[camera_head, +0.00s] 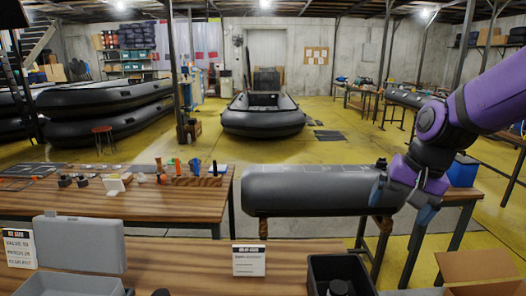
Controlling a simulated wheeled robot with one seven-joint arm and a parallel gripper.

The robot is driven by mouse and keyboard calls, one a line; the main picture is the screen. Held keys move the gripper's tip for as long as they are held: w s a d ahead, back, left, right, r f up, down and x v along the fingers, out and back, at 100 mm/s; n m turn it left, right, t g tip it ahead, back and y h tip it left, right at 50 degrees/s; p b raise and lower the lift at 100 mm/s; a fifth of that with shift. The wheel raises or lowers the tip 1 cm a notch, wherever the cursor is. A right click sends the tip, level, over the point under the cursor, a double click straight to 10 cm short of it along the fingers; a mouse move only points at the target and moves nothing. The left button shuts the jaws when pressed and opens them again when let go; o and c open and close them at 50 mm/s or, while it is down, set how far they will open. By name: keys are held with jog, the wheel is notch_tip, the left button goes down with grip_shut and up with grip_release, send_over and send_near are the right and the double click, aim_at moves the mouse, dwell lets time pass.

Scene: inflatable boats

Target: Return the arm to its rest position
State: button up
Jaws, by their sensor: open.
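My purple and black arm (488,104) reaches in from the upper right. My gripper (400,205) points downward, with its fingers spread apart. I see nothing held between them. It appears in front of the right end of a dark grey inflatable tube (310,188). I cannot tell how far apart the gripper and tube are, or whether they touch.
A near wooden table (190,250) bears an open grey case (80,243), a sign card (249,260) and a black bin (340,268). A wooden bench (150,203) holds small tools. A black boat (263,114) lies on the open yellow floor behind.

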jog(key=s+d+r+n+t+h, duration=0.1)
jog(key=s+r+n, duration=0.1)
jog(key=s+r, duration=0.2)
jog(key=s+d+r+n+t+h, duration=0.1)
jog(key=s+r, duration=0.3)
jog(key=s, duration=0.7)
jog(key=shift+s+d+r+n+t, duration=0.3)
jog(key=shift+d+n+t, duration=0.3)
jog(key=shift+d+n, duration=0.15)
